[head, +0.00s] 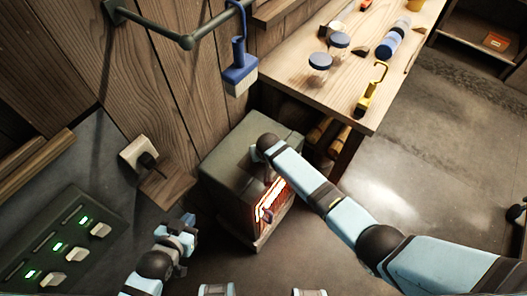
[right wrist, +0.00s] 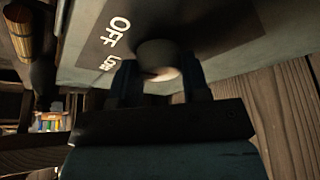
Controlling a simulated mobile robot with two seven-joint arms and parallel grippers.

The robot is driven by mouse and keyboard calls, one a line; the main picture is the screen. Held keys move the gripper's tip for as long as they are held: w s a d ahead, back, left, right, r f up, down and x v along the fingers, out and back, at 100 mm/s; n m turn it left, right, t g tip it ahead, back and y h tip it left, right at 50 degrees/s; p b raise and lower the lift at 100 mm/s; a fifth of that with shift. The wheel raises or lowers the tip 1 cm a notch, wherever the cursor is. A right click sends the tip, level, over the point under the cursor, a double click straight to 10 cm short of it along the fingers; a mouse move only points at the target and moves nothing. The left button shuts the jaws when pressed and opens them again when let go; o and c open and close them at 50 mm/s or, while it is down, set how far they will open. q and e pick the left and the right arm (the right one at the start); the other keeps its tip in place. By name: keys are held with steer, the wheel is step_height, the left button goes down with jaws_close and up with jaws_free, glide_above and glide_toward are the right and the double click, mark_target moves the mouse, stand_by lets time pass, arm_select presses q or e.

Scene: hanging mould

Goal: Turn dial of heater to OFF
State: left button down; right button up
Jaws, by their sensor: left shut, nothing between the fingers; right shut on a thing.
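The heater (head: 228,158) is a grey-green box on the floor against the wooden wall, with a glowing orange grille (head: 272,200) at its front. In the right wrist view, its round dial (right wrist: 158,52) sits on a dark panel marked OFF and Low. My right gripper (right wrist: 160,72) is shut on the dial, one finger on each side. In the head view my right arm covers this gripper and the dial. The dial's pointer cannot be made out. My left gripper (head: 188,232) is shut and empty, left of the heater and apart from it.
A wooden workbench (head: 345,100) with jars and tools stands behind the heater. A blue-handled hanging item (head: 239,72) hangs from a wall bracket (head: 150,27). A switch panel (head: 62,245) with green lights is at lower left. Floor is open at right.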

steer(key=shift+m, duration=0.6)
steer(key=shift+h, duration=0.3)
steer(key=o, duration=0.9)
steer(key=v, duration=1.4)
steer(key=shift+f+p, duration=0.1)
steer(key=shift+p, duration=0.3)
